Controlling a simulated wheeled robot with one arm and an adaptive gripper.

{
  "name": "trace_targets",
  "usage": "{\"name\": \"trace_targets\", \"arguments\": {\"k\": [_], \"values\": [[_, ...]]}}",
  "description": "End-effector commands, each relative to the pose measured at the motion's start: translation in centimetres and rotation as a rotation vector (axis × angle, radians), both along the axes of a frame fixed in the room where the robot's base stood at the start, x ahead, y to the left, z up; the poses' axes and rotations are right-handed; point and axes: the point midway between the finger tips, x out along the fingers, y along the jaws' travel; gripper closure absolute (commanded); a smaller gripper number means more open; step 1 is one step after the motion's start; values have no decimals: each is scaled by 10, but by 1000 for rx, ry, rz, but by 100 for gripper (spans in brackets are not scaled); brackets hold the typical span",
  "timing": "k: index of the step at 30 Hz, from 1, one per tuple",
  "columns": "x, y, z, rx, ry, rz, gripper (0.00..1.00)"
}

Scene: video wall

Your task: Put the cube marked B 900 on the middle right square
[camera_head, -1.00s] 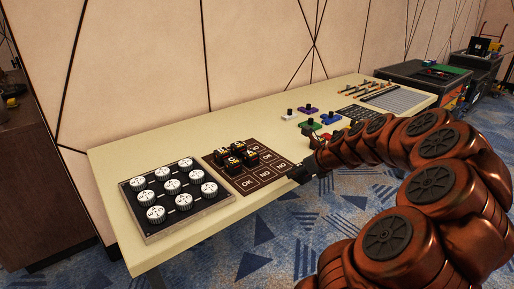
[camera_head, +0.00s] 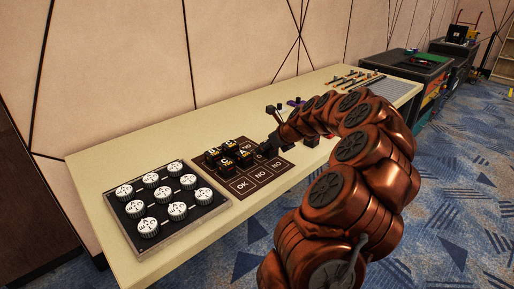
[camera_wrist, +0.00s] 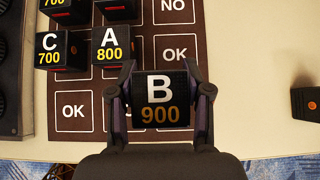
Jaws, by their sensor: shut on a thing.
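My gripper (camera_wrist: 160,72) is shut on the black cube marked B 900 (camera_wrist: 160,103), with a finger on each side. In the wrist view the cube covers much of the near right part of the brown mat (camera_wrist: 140,18). The middle right square (camera_wrist: 178,50) reads OK and is bare, just beyond the cube and slightly to its right. The C 700 cube (camera_wrist: 60,50) and A 800 cube (camera_wrist: 112,47) fill the other middle-row squares. In the head view my gripper (camera_head: 267,148) is over the mat's right side; the held cube is hard to make out there.
Two more dark cubes stand in the mat's far row; the far right square reads NO (camera_wrist: 173,5) and is bare. A tray of white knobs (camera_head: 137,246) stands left of the mat. A small dark block (camera_wrist: 305,103) is to the right on the cream table (camera_head: 120,145).

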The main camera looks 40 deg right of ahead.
Motion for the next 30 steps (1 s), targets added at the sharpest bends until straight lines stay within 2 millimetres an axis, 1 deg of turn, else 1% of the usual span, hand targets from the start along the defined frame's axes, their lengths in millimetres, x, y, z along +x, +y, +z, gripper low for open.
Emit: {"name": "trace_targets", "arguments": {"k": [1,3,9,12,15,22,30], "values": [[9,-3,-1,-1,-1,1,87],[19,-5,-2,-1,0,5,87],[44,-14,-5,-1,1,4,87],[54,-20,-4,-3,-2,1,87],[62,-21,-6,1,0,5,87],[67,-23,-10,0,0,6,87],[67,-22,-40,1,0,4,87]]}}
